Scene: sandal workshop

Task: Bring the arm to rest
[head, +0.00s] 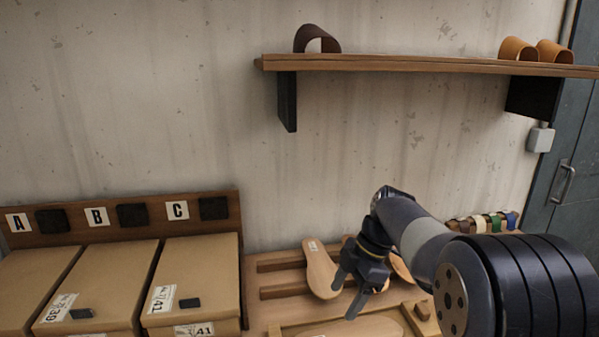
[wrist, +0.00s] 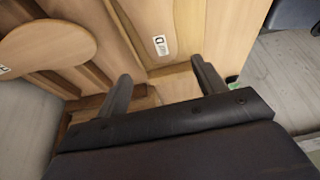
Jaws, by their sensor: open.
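My gripper (head: 352,294) is at the end of my arm, above the wooden workbench (head: 262,312) at lower middle right in the head view. Its two fingers are apart and nothing is between them. In the wrist view my gripper (wrist: 160,82) also shows its fingers spread, with bare wood and a labelled wooden piece beyond them. My arm reaches in from the right of the head view, bent, and hides part of the bench.
Wooden soles (head: 319,270) lie on the bench near my gripper. Cardboard boxes (head: 196,272) stand at left, under the A, B, C board (head: 143,221). A shelf (head: 420,66) with leather straps (head: 317,38) hangs above. Coloured rolls (head: 492,221) lie behind my arm.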

